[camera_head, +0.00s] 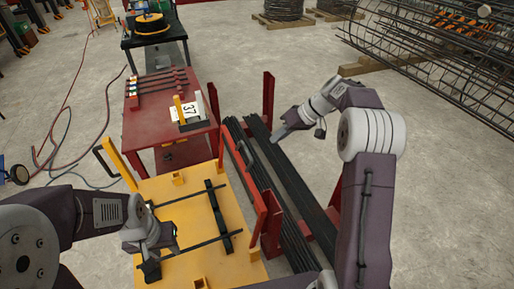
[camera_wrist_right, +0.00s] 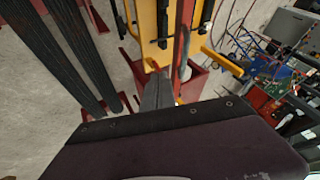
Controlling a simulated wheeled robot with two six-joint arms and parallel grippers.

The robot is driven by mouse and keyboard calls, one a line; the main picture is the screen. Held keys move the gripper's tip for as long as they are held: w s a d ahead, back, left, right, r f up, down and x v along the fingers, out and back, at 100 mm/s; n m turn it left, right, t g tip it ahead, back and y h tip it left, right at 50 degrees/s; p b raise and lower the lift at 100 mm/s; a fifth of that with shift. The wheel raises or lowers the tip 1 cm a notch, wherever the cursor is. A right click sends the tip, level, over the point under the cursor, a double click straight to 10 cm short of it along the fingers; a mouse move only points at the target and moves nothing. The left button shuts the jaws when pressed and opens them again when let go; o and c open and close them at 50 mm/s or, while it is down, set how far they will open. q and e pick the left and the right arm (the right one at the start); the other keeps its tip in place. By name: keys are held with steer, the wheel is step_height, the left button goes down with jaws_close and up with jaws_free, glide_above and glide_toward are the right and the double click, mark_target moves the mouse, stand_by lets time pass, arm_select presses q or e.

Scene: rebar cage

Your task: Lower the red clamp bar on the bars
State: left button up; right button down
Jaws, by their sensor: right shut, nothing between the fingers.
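A yellow table (camera_head: 190,204) carries thin black bars (camera_head: 219,209). A narrow red bar (camera_head: 249,186) stands along its right edge; I cannot tell for sure whether it is the clamp bar. In the right wrist view a red bar (camera_wrist_right: 183,38) runs beside the yellow table (camera_wrist_right: 148,20), with a yellow handle-like piece (camera_wrist_right: 222,60) near its end. My left gripper (camera_head: 152,262) is low over the table's left front, by a black bar; its fingers are too dark to read. My right gripper (camera_head: 277,137) is shut and empty, above the rack of bars; its fingers (camera_wrist_right: 158,88) show in the wrist view.
Long dark bars (camera_head: 290,175) lie in a rack with red posts (camera_head: 268,97). A red cart (camera_head: 152,115) holds several tools and a "37" sign (camera_head: 186,110). A black bench (camera_head: 154,43) with a reel stands behind. A rebar cage (camera_head: 440,60) lies at the back right.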

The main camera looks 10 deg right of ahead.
steer(key=a+f, duration=0.4)
steer(key=a, duration=0.3)
steer(key=shift+w+f+p, duration=0.2)
steer(key=shift+w+p, duration=0.2)
